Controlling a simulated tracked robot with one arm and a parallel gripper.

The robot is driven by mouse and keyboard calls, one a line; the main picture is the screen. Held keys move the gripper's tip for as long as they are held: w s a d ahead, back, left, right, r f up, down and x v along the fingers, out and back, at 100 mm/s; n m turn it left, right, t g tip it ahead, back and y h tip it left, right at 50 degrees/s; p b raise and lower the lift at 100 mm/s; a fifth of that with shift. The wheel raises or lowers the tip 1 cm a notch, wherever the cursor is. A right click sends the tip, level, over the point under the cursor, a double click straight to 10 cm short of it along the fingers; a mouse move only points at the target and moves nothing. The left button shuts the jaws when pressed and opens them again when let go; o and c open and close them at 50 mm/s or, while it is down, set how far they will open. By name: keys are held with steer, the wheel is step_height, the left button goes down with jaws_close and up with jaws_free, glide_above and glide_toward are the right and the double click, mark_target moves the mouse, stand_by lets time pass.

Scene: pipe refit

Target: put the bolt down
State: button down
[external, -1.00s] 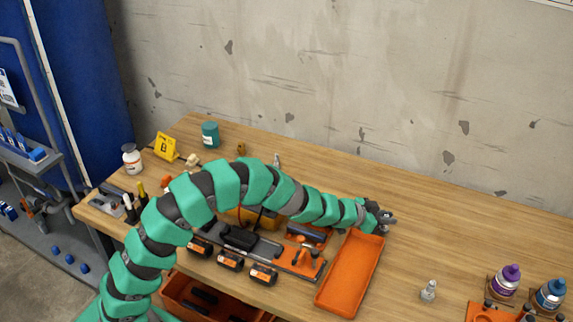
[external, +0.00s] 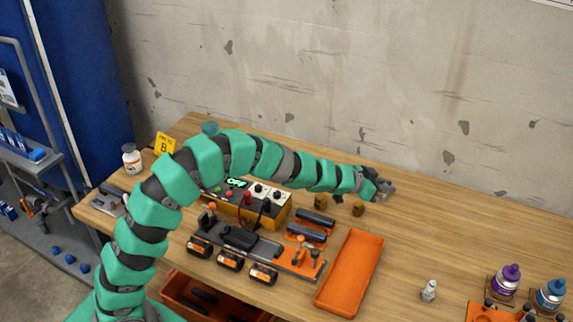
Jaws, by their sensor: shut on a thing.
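My gripper (external: 384,188) is at the end of the teal segmented arm, above the back part of the wooden bench. It is shut on the bolt, which is too small and too covered by the grey jaws to make out clearly. The gripper is behind and above the empty orange tray (external: 350,275). Two small brass-coloured pieces stand on the bench just left of the gripper, one of them the nearer brass piece (external: 358,209).
The bench right of my gripper is clear.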

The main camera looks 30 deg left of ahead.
steer(key=w+a+p, duration=0.1)
steer(key=w+a, duration=0.3)
steer(key=a, duration=0.6)
steer(key=w+a+p, duration=0.1)
steer(key=w+a, duration=0.3)
steer(key=a, duration=0.5)
steer(key=w+a+p, duration=0.2)
steer(key=w+a, duration=0.2)
steer(key=a, duration=0.6)
steer(key=f+b, duration=0.1)
steer(key=f, duration=0.2)
steer(key=f+b, duration=0.1)
steer(key=f, duration=0.3)
steer(key=f+b, duration=0.1)
steer(key=f, duration=0.2)
steer(key=shift+s+a+f+b, duration=0.1)
steer(key=shift+s+f+b, duration=0.15)
steer(key=shift+f+b, duration=0.15)
steer(key=shift+r, duration=0.15)
steer(key=c, duration=1.4)
jaws_free()
steer(key=shift+o, duration=0.2)
